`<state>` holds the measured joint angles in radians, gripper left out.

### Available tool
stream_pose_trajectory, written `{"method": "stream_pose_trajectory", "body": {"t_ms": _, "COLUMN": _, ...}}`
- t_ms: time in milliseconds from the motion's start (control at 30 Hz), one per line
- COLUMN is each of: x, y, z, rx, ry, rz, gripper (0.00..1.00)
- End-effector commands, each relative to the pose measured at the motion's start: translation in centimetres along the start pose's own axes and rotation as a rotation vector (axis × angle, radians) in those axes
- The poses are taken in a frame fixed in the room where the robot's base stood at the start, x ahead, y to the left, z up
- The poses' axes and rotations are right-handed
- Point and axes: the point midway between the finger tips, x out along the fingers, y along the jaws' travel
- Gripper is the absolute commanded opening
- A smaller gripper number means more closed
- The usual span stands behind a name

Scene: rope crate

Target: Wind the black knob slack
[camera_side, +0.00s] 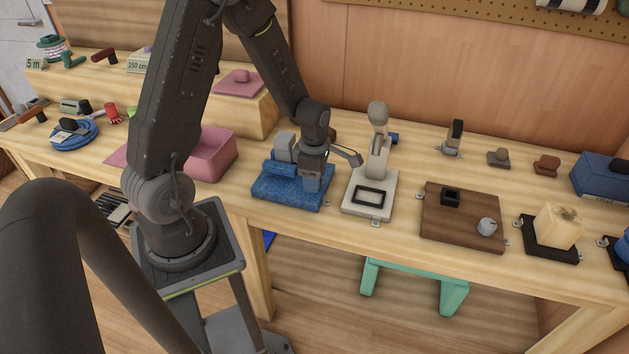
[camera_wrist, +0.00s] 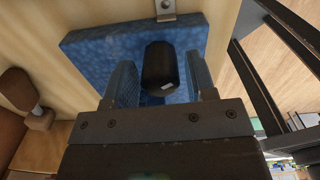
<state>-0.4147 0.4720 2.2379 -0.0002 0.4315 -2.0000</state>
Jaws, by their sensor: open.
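The black knob (camera_wrist: 160,62) shows in the wrist view as a dark rounded cylinder with a small pale mark. It stands over a blue speckled base (camera_wrist: 95,48). My gripper (camera_wrist: 158,76) is open, one bluish finger on each side of the knob, with a gap visible on both sides. In the side view the blue base (camera_side: 278,193) lies on the bench, and my gripper (camera_side: 312,182) points down over its right part. The knob is hidden there by my gripper.
Right of the blue base stands a pale fixture (camera_side: 355,206) with an upright post and a black frame. A brown board (camera_side: 460,225) with a grey knob lies further right. A pink box (camera_side: 212,155) is to the left. A metal tab (camera_wrist: 166,8) holds the base's edge.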

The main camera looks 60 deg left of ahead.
Motion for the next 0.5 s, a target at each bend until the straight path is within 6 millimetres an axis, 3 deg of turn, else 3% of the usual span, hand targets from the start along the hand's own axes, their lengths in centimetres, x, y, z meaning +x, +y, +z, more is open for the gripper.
{"method": "stream_pose_trajectory", "body": {"t_ms": 200, "x": 0.00, "y": 0.00, "z": 0.01, "rx": 0.178, "ry": 0.000, "rz": 0.000, "gripper": 0.51}}
{"method": "stream_pose_trajectory", "body": {"t_ms": 500, "x": 0.00, "y": 0.00, "z": 0.00, "rx": 0.192, "ry": 0.000, "rz": 0.000, "gripper": 0.51}}
